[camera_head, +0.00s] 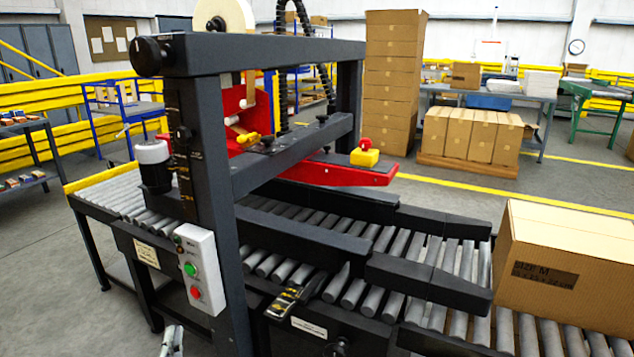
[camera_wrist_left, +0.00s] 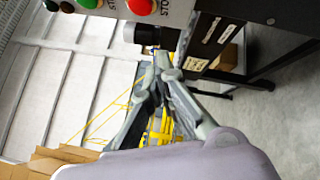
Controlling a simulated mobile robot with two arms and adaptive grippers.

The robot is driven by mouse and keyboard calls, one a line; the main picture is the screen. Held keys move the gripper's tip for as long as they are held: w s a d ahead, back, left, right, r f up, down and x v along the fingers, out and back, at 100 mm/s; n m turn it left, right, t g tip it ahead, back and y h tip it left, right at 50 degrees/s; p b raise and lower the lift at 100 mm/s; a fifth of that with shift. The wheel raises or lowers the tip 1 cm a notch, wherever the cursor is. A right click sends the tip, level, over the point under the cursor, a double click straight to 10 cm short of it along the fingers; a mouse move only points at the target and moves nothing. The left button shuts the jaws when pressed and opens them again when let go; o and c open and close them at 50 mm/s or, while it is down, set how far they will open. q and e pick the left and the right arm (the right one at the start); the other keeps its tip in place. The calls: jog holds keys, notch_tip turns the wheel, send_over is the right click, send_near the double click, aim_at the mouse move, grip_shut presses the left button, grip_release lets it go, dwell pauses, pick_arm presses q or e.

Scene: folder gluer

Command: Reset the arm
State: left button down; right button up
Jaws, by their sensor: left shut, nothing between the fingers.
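My left gripper (camera_head: 172,338) shows at the bottom edge of the head view, left of and below the button box (camera_head: 196,268) on the machine's dark post. In the left wrist view its grey fingers (camera_wrist_left: 161,62) come together at the tips with nothing between them. The button box (camera_wrist_left: 165,12) is at the top of that view, just past the fingertips and apart from them. It has a green button (camera_head: 190,269) and a red button (camera_head: 195,292). Most of my left arm is out of the head view. My right gripper is not seen.
The folder gluer's dark frame (camera_head: 275,50) stands over a roller conveyor (camera_head: 300,265). A cardboard box (camera_head: 570,262) labelled "SIZE M" sits on the rollers at the right. Stacked cartons (camera_head: 390,85) stand behind. Grey floor lies open at the lower left.

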pick_arm(q)
jog(key=s+d+f+m+g+h, duration=0.2)
jog(key=s+d+f+m+g, duration=0.25)
jog(key=s+f+m, duration=0.35)
jog(key=s+d+f+m+g+h, duration=0.25)
jog(key=s+d+f+m, duration=0.2)
jog(key=f, duration=0.55)
jog(key=s+d+f+m+g+h, duration=0.2)
jog(key=s+d+f+m+g, duration=0.3)
jog(key=f+m, duration=0.4)
jog(key=s+d+f+m+g, duration=0.1)
jog(key=s+f+m+g, duration=0.15)
jog(key=s, duration=0.55)
jog(key=s+d+f+m+g, duration=0.2)
jog(key=s+f+m, duration=0.2)
jog(key=s, duration=0.4)
jog(key=s+a+p, duration=0.1)
jog(key=s+p, duration=0.7)
jog(key=s+a+p, duration=0.2)
jog(key=s+p, duration=0.6)
jog(key=shift+a+f+g, duration=0.25)
jog(key=shift+f+g, duration=0.05)
jog(key=shift+g, duration=0.05)
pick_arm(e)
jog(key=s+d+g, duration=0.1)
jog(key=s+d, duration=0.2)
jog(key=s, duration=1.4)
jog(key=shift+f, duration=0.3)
